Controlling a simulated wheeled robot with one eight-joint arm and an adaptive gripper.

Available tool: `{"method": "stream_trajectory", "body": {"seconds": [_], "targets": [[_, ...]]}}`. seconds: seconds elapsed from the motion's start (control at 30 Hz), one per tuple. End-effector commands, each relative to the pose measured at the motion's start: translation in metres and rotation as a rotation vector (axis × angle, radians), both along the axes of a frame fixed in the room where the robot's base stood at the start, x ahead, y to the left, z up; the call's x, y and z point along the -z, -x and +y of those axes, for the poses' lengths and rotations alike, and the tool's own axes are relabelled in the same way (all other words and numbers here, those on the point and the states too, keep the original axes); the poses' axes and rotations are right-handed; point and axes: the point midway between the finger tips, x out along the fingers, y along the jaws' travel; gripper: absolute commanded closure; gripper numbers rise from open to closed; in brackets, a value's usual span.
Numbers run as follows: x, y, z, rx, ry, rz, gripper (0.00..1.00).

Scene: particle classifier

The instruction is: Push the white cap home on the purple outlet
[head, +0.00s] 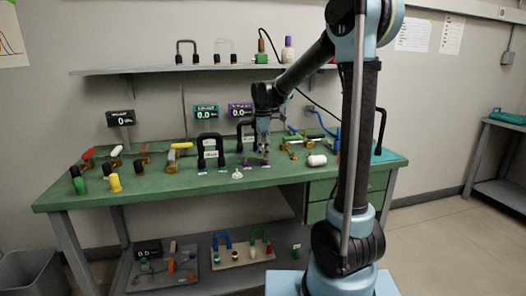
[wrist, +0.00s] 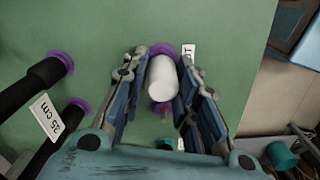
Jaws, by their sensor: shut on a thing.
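The white cap (wrist: 162,80) is a smooth white cylinder between the two fingers of my gripper (wrist: 163,88) in the wrist view. The fingers are shut on its sides. A purple ring (wrist: 161,48), seemingly the purple outlet, shows just beyond the cap's far end, partly hidden by it. I cannot tell how deep the cap sits on it. A smaller purple piece (wrist: 161,109) shows at the cap's near end. A white label ending in T (wrist: 189,50) stands beside the right finger. In the head view my gripper (head: 264,150) points down over the bench; the held cap is not distinct there.

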Motion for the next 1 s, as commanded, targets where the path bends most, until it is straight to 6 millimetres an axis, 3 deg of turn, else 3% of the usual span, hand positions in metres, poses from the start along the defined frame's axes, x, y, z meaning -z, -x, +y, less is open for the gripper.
{"method": "stream_trajectory", "body": {"seconds": [0.9,0.93,1.0], "targets": [[0.019,0.000,0.000,0.000,0.000,0.000,0.93],[0.018,0.000,0.000,0.000,0.000,0.000,0.66],[0.018,0.000,0.000,0.000,0.000,0.000,0.50]]}}
